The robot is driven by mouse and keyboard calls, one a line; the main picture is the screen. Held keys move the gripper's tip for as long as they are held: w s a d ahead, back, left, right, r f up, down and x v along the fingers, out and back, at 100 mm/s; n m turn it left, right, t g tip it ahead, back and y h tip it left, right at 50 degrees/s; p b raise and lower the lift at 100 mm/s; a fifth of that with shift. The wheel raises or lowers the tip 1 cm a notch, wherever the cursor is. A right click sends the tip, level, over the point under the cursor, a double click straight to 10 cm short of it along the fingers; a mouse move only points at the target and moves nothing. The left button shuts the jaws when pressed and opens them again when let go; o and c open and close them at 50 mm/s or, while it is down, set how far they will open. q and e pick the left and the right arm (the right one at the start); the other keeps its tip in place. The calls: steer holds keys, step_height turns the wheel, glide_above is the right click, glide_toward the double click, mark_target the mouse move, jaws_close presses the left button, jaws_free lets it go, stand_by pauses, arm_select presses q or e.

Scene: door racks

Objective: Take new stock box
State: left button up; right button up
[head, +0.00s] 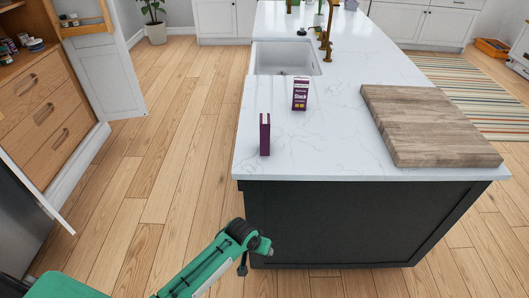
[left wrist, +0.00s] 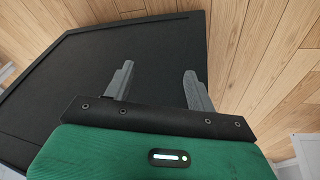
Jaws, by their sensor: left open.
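A purple box with a white label that seems to read "Stock" (head: 300,94) stands upright on the white island counter (head: 345,140), near the sink. A second purple box (head: 264,134) stands upright nearer the counter's front left corner, with its narrow side towards me. My left arm comes in low in the head view, below counter height and in front of the island. In the left wrist view my left gripper (left wrist: 157,82) is open and empty, with the dark island panel and wood floor beyond its fingers. Its fingertips are hard to make out in the head view. My right gripper is not in view.
A thick wooden board (head: 425,125) lies on the counter's right side. A sink (head: 285,58) with a brass tap (head: 327,40) is farther back. An open cabinet door (head: 105,70) with racks stands at the left. The floor between cabinet and island is clear.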

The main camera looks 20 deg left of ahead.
arm_select(q)
steer(key=w+d+r+b, duration=0.1)
steer(key=w+d+r, duration=0.1)
steer(key=r, duration=0.4)
steer(key=w+d+r, duration=0.2)
steer(key=r, duration=0.4)
steer(key=n+y+b, duration=0.1)
steer(key=n+y, duration=0.2)
steer(key=n, duration=0.1)
glide_toward(265, 130)
steer(key=shift+t, duration=0.3)
steer(key=x, duration=0.2)
steer(key=w+p+x, duration=0.1)
steer(key=x, duration=0.3)
steer(key=shift+w+a+f, duration=0.1)
steer(key=shift+w+a, duration=0.2)
steer(key=shift+a, duration=0.05)
steer(key=p+x, duration=0.2)
steer(key=x, duration=0.2)
steer(key=shift+s+f, duration=0.1)
steer(key=shift+f, duration=0.25)
steer(key=shift+f+p, duration=0.3)
steer(key=shift+f, duration=0.2)
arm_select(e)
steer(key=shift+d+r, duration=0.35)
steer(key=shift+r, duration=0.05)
